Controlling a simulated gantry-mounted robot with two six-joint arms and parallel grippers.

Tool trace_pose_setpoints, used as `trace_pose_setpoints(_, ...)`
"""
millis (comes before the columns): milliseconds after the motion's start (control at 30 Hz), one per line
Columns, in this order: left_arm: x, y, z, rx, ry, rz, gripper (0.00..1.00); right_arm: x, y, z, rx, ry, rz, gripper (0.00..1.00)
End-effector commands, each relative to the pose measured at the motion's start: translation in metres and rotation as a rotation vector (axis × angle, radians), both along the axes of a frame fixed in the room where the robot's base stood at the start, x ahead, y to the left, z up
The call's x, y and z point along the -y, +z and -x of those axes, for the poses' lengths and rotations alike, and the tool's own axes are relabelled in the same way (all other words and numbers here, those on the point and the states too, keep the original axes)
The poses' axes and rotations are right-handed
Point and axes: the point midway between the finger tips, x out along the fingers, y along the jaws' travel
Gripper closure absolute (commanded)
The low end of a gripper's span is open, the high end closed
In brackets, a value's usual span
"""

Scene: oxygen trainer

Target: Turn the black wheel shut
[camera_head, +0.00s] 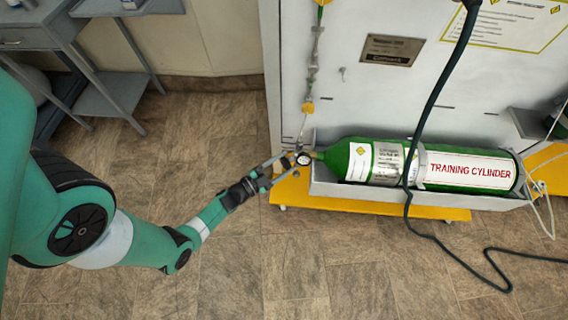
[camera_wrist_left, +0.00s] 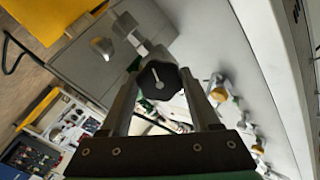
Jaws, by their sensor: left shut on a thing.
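The black wheel (camera_wrist_left: 161,80) is a lobed knob with a pale pointer line on its face, in the middle of the left wrist view. My left gripper (camera_wrist_left: 165,90) has one finger on each side of the wheel and is shut on it. In the head view my left gripper (camera_head: 283,163) reaches in from the left to the valve end of the green training cylinder (camera_head: 465,170). The cylinder lies on its side in a grey cradle. The wheel is too small and covered to make out clearly in the head view. My right gripper is not in view.
A yellow base (camera_head: 440,212) runs under the cradle (camera_head: 350,192). A dark hose (camera_head: 434,98) hangs across the cylinder and trails onto the floor. A grey panel (camera_head: 350,110) stands behind. A grey side table (camera_head: 35,37) is at upper left.

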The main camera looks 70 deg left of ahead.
Motion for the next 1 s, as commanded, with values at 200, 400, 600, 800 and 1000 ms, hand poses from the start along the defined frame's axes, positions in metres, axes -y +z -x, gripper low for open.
trace_pose_setpoints(200, 0.0004, -0.0011, 0.0001, -0.061, 0.000, -0.196, 0.93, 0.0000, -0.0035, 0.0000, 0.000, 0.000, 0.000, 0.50)
trace_pose_setpoints(400, 0.0005, -0.0012, 0.0002, -0.116, 0.000, -0.376, 0.93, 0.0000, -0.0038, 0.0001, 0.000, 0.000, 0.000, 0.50)
trace_pose_setpoints(600, 0.0004, -0.0014, 0.0002, -0.171, 0.000, -0.557, 0.93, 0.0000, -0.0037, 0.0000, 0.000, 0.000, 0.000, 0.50)
trace_pose_setpoints(800, 0.0004, -0.0015, 0.0001, -0.226, 0.000, -0.739, 0.93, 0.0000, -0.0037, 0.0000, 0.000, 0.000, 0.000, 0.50)
trace_pose_setpoints(1000, 0.0003, -0.0017, 0.0001, -0.281, 0.001, -0.921, 0.93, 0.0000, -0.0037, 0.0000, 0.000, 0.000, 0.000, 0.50)
